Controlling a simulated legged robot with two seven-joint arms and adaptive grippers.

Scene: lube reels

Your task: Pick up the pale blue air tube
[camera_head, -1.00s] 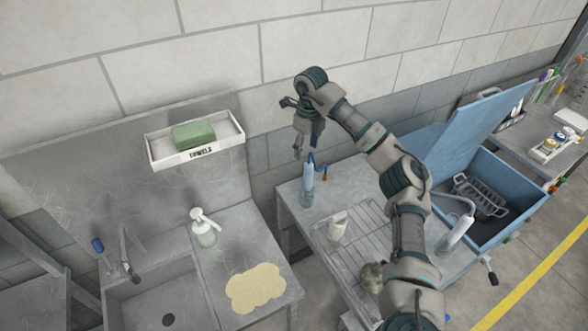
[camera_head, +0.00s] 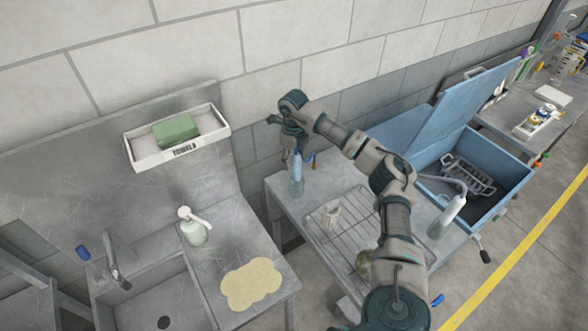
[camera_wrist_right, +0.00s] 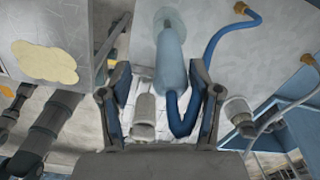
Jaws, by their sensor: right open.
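The pale blue air tube (camera_head: 296,183) stands upright near the back left corner of the metal table, with a darker blue upper end. My right gripper (camera_head: 291,153) is above it, pointing down, around or beside its upper end. In the right wrist view the tube (camera_wrist_right: 171,60) and its dark blue hose lie between the spread fingers of the right gripper (camera_wrist_right: 160,82), closer to the right finger. No clear contact shows. The right gripper is open and empty. My left gripper is not in view.
A wire rack (camera_head: 345,238) with a pale cup (camera_head: 331,212) lies on the table (camera_head: 282,198). A sink counter with a pump bottle (camera_head: 194,230) is left. The wall is close behind.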

